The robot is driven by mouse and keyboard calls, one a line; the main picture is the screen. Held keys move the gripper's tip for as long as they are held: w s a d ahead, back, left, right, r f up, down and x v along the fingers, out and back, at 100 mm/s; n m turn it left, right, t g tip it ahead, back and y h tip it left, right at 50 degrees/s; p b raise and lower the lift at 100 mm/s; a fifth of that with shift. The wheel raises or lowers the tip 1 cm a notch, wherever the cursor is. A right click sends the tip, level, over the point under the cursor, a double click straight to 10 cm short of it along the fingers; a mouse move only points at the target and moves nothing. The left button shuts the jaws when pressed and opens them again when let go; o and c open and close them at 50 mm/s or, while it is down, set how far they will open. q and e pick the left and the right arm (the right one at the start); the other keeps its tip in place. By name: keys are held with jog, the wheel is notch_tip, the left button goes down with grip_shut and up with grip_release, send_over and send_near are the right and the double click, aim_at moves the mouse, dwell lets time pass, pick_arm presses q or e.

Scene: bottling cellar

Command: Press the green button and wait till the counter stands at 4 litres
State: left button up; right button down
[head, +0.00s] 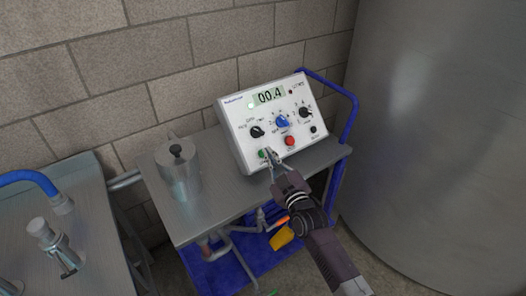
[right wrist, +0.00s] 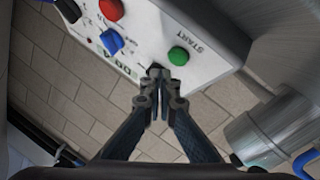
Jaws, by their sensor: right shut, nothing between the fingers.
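The white control box (head: 275,122) stands on a steel cart. Its counter display (head: 269,96) reads 00.4; the display also shows in the right wrist view (right wrist: 123,70), turned and partly hidden. The green button (head: 262,154) is low on the front panel, and in the right wrist view the green button (right wrist: 178,55), marked START, is fully visible. My right gripper (head: 270,156) is shut and empty in front of the panel, close to the green button. In the right wrist view the fingertips (right wrist: 161,76) appear beside the button, not covering it. My left gripper is not in view.
A red button (head: 289,141), a blue knob (head: 282,121) and black knobs sit near the green button. A lidded steel vessel (head: 180,176) stands left on the cart top (head: 215,205). A large steel tank (head: 435,130) is at right, a brick wall behind.

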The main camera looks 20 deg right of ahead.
jog(key=s+r+p, duration=0.1)
jog(key=s+d+r+p, duration=0.1)
jog(key=s+p, duration=0.1)
jog(key=shift+r, duration=0.4)
dwell(0.5)
